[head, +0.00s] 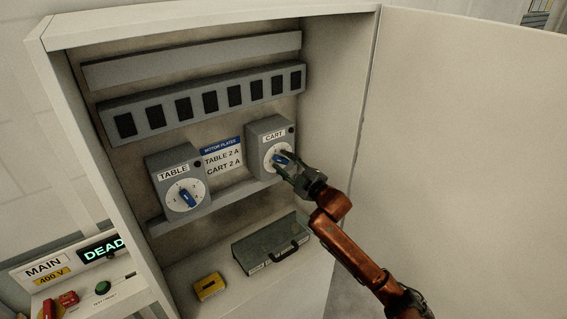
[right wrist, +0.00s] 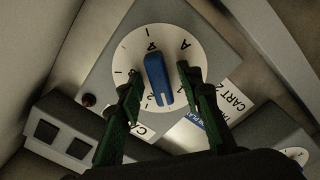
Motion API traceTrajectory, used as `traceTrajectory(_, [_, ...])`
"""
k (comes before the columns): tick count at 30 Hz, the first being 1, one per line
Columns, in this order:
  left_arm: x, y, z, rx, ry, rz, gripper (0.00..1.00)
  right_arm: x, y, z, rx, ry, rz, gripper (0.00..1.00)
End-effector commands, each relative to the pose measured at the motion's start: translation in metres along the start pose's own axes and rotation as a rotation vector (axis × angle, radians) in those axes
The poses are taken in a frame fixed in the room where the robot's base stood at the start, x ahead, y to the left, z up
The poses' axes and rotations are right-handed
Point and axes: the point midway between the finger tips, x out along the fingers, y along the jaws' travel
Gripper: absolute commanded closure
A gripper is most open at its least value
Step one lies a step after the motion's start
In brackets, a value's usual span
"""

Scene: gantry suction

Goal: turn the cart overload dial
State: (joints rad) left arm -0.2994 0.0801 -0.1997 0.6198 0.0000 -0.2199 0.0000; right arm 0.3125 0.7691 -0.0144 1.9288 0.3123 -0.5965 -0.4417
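The cart overload dial is a white round face with a blue knob (head: 279,159) on a grey box labelled CART (head: 262,128), inside the open cabinet. My right gripper (head: 288,163) is at this dial and partly covers its face. In the right wrist view the blue knob (right wrist: 157,78) lies between the two dark green fingers of my right gripper (right wrist: 160,74). The fingers are apart, with a gap showing on each side of the knob. Markings on the dial face (right wrist: 133,53) show around it. My left gripper is not in view.
A similar TABLE dial (head: 186,197) is to the left. A plate (head: 222,158) between them reads TABLE 2 A, CART 2 A. A grey case (head: 270,245) and a yellow object (head: 209,286) sit below. The cabinet door (head: 460,150) stands open at right.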

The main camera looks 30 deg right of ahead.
Motion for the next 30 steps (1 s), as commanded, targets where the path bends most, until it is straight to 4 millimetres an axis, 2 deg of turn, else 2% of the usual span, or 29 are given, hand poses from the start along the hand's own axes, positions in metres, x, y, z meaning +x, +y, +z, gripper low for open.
traceTrajectory(5, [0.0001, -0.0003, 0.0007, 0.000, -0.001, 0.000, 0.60, -0.0001, -0.0003, 0.0001, 0.000, 0.000, 0.000, 0.67])
traceTrajectory(19, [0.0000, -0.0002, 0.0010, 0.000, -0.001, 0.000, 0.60, -0.0004, -0.0004, 0.0003, 0.000, 0.000, -0.001, 1.00])
traceTrajectory(30, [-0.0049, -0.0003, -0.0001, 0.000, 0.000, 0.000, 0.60, -0.0005, 0.0000, 0.0000, 0.027, -0.001, -0.002, 1.00])
